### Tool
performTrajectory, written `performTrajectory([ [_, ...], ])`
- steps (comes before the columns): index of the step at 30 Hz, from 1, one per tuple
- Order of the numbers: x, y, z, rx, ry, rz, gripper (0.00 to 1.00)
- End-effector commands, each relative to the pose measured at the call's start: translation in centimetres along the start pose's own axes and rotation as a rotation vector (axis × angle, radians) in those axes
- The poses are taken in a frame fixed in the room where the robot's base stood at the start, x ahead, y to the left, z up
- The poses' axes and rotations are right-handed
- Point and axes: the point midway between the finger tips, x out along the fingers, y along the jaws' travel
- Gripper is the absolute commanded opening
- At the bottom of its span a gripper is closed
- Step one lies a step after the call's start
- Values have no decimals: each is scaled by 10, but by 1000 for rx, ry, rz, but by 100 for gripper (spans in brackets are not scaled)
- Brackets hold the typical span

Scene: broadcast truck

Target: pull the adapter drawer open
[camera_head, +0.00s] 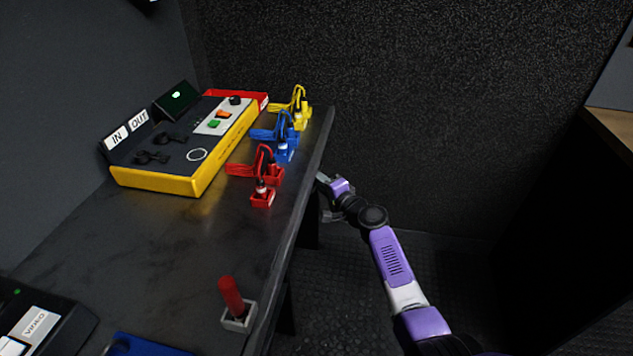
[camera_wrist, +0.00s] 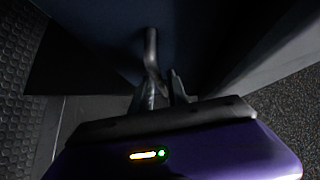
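In the wrist view, a dark bar-shaped handle (camera_wrist: 151,48) runs down a dark, flat front (camera_wrist: 110,35), which appears to be the drawer front. The lower end of the handle meets my gripper's fingers (camera_wrist: 164,88). The fingers are close together, and shadow hides whether they clasp the handle or only stand beside it. In the head view, my gripper (camera_head: 328,185) is at the right edge of the desk, just below its top. The drawer itself is hidden under the desk in that view.
The desk (camera_head: 130,235) carries a yellow-edged control panel (camera_head: 160,182), red (camera_head: 262,195), blue (camera_head: 284,152) and yellow (camera_head: 302,118) cabled connectors along its right edge, and a red-handled item (camera_head: 232,298) in a grey holder. The floor (camera_head: 440,270) right of the desk is open.

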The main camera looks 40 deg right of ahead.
Motion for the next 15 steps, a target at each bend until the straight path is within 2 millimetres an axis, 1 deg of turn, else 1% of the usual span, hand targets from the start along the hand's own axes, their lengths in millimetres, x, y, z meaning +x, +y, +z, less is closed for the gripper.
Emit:
performTrajectory([
  [3, 7, 0, 0, -2, -1, 0, 20],
  [11, 8, 0, 0, -2, -1, 1, 20],
  [12, 8, 0, 0, -2, -1, 1, 18],
  [15, 8, 0, 0, -2, 0, 1, 0],
])
